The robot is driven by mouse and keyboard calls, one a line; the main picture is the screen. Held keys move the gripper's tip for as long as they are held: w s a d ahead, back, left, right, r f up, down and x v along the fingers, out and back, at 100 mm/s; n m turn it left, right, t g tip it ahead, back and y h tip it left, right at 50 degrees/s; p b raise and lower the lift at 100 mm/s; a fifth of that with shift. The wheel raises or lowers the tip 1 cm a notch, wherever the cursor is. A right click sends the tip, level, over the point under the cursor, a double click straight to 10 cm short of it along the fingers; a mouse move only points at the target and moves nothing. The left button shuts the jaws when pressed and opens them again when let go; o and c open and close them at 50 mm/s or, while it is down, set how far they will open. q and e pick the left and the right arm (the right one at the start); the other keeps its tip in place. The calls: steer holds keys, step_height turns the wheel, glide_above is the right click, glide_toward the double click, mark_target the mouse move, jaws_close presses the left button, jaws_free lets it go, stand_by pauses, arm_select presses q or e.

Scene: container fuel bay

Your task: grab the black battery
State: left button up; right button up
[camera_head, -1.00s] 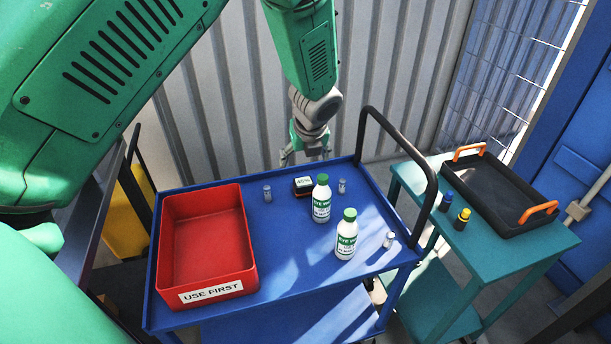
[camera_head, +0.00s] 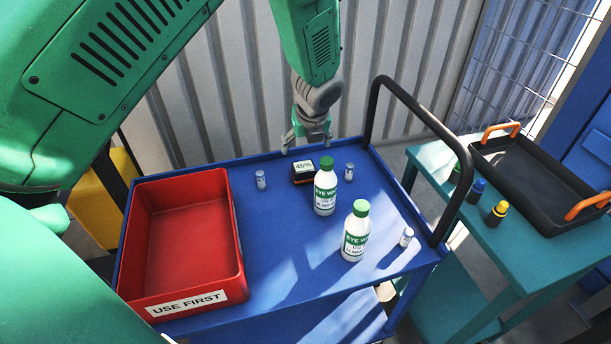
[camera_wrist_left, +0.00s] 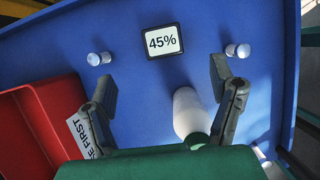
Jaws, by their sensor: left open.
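The black battery (camera_head: 305,171) with a white "45%" label lies on the blue cart top near its back edge. It also shows in the left wrist view (camera_wrist_left: 163,41), flat on the blue surface, beyond and between my fingertips. My left gripper (camera_head: 306,138) is open and empty, at the back edge of the cart just behind the battery. In the left wrist view its two fingers (camera_wrist_left: 163,84) are spread apart, not touching the battery. My right gripper does not show.
Two white-capped vials (camera_head: 261,180) (camera_head: 349,172) flank the battery. Two eye wash bottles (camera_head: 325,188) (camera_head: 356,231) stand in front and to the right. A red "USE FIRST" bin (camera_head: 236,232) fills the cart's left. A black tray (camera_head: 545,222) sits on the teal cart.

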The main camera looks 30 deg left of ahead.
mark_target(305, 166)
arm_select(q)
steer(key=x, duration=0.6)
steer(key=shift+a+f+b, duration=0.3)
steer(key=shift+a+b, duration=0.05)
steer(key=shift+a, duration=0.05)
steer(key=shift+w+d+f, duration=0.2)
steer(key=shift+d+f, duration=0.05)
steer(key=shift+f, duration=0.45)
steer(key=x, duration=0.4)
steer(key=shift+d+f+b, duration=0.1)
steer(key=shift+f+b, duration=0.25)
steer(key=shift+r, duration=0.1)
steer(key=c, duration=1.6)
